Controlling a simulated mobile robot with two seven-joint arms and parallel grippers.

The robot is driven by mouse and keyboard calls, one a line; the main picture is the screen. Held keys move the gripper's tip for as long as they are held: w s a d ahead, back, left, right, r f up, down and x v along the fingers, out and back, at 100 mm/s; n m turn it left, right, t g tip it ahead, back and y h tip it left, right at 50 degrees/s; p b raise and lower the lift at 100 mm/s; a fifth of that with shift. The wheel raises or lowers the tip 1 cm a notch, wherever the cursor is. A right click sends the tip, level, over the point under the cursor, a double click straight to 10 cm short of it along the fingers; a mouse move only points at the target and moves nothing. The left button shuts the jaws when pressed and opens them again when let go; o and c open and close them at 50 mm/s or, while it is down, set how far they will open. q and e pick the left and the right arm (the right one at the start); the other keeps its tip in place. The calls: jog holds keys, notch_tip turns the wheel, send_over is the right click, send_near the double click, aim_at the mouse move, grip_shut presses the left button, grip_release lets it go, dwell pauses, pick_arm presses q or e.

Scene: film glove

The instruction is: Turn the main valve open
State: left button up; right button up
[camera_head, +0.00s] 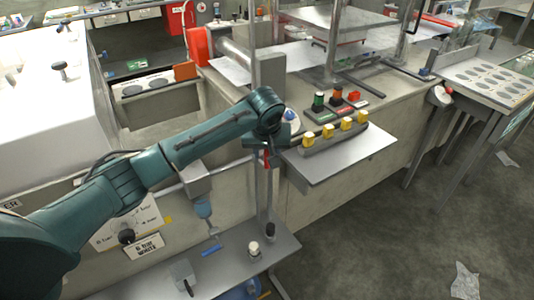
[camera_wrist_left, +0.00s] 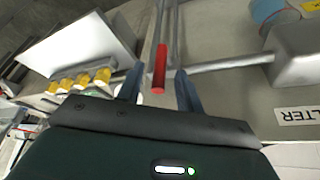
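A red lever handle (camera_wrist_left: 159,69) is on a vertical metal pipe in the left wrist view; I take it to be the main valve's handle. In the head view only a small red part (camera_head: 266,159) shows under my wrist. My left gripper (camera_wrist_left: 159,88) is open. Its two fingers are on either side of the red handle, with visible gaps; I see no grip on it. In the head view my arm hides most of the left gripper (camera_head: 265,145). My right gripper is in neither view.
A metal shelf (camera_head: 340,162) with a row of yellow knobs (camera_head: 330,132) juts out right of the pipe. A horizontal pipe (camera_wrist_left: 232,64) leads to a grey box (camera_wrist_left: 298,55). A lower bench (camera_head: 225,262) holds small items. The floor at right is mostly clear.

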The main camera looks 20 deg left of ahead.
pick_arm(q)
jog(key=shift+x, duration=1.2)
jog(key=shift+c, duration=0.5)
grip_shut()
